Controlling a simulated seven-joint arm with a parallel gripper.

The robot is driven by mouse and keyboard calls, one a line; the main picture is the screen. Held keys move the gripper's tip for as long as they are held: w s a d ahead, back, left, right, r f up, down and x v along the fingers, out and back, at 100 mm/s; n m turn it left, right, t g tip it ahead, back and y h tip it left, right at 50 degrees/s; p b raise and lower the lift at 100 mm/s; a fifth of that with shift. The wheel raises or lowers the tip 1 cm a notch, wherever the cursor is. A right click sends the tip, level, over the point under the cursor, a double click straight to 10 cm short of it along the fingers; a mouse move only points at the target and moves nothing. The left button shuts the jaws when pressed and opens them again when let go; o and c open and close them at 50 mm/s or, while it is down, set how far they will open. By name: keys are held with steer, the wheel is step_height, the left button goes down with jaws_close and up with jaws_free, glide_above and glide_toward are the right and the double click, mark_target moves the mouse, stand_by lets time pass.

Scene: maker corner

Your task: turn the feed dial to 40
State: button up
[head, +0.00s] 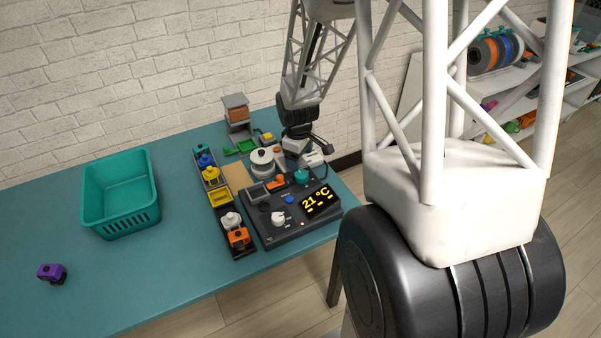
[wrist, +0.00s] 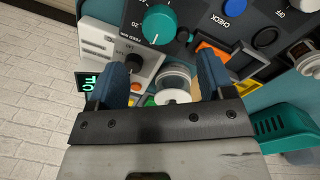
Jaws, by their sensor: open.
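The feed dial is a round teal knob, seen at the top of the wrist view (wrist: 158,24) with "FEED MM" and a "20" printed beside it. In the head view the teal knob (head: 301,177) stands on the dark control panel (head: 290,228), near its back right. The dial's exact setting is too small to read. My gripper (wrist: 165,70) is open, its two blue-grey fingers apart with nothing gripped. It hangs near the back of the panel in the head view (head: 318,155), close to the dial but apart from it.
A white spool (wrist: 174,85) lies beneath my fingers. A part tray (head: 220,197) and teal basket (head: 120,222) stand left.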

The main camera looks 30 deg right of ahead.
mark_target(301, 174)
steer(key=shift+f, duration=0.15)
steer(key=shift+w+d+f, duration=0.1)
steer(key=shift+d+f, duration=0.05)
steer(key=shift+f, duration=1.75)
steer(key=shift+w+d+f, duration=0.1)
steer(key=shift+f, duration=1.75)
steer(key=c, duration=0.9)
